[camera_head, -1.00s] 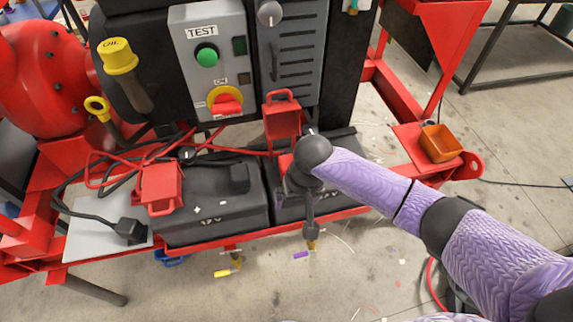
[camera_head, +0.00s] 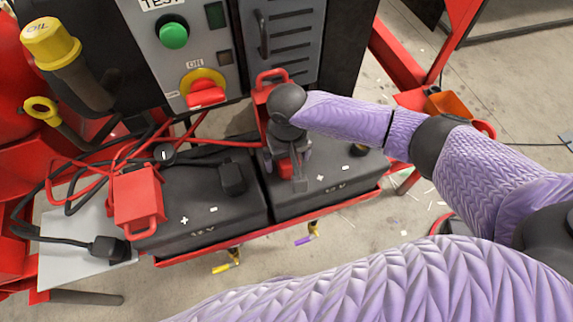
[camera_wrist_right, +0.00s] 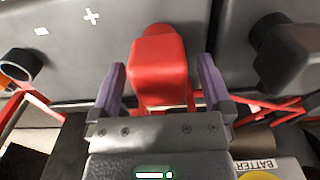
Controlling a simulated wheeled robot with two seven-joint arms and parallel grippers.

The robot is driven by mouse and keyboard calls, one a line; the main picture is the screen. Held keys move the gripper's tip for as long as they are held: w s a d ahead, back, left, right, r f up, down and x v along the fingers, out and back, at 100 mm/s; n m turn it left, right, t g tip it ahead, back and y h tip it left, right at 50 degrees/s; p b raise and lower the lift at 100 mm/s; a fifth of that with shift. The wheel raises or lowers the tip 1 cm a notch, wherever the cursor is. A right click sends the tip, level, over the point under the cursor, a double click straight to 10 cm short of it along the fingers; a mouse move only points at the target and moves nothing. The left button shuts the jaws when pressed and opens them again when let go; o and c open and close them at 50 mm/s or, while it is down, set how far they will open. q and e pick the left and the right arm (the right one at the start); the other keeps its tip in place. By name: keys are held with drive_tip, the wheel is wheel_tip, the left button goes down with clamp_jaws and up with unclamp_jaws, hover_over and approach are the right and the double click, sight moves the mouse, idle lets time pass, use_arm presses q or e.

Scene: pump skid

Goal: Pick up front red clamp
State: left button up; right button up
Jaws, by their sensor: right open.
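A red clamp (camera_wrist_right: 160,62) sits between the two purple fingers of my right gripper (camera_wrist_right: 162,72) in the right wrist view. The fingers stand open on either side of it, with a gap on both sides. Another red clamp (camera_head: 138,200) lies on the left-hand battery, clear of the gripper. I cannot tell which one is called front. My left gripper is out of view.
Two black batteries (camera_head: 200,212) stand side by side on a red frame (camera_head: 230,245). A black clamp (camera_head: 233,178) and red and black cables lie close by. A control panel (camera_head: 195,45) with a green button rises behind.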

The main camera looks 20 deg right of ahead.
wheel_tip(320, 180, down, 2)
drive_tip(key=shift+f+b, duration=0.2)
drive_tip(key=shift+b, duration=0.1)
drive_tip(key=shift+r, duration=0.1)
drive_tip(key=c, duration=0.4)
clamp_jaws()
drive_tip(key=shift+r+p, duration=0.4)
wheel_tip(320, 180, up, 9)
drive_tip(key=p, duration=0.4)
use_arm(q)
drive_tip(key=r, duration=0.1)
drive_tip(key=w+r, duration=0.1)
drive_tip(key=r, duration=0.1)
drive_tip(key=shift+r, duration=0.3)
use_arm(e)
drive_tip(key=shift+r, duration=0.15)
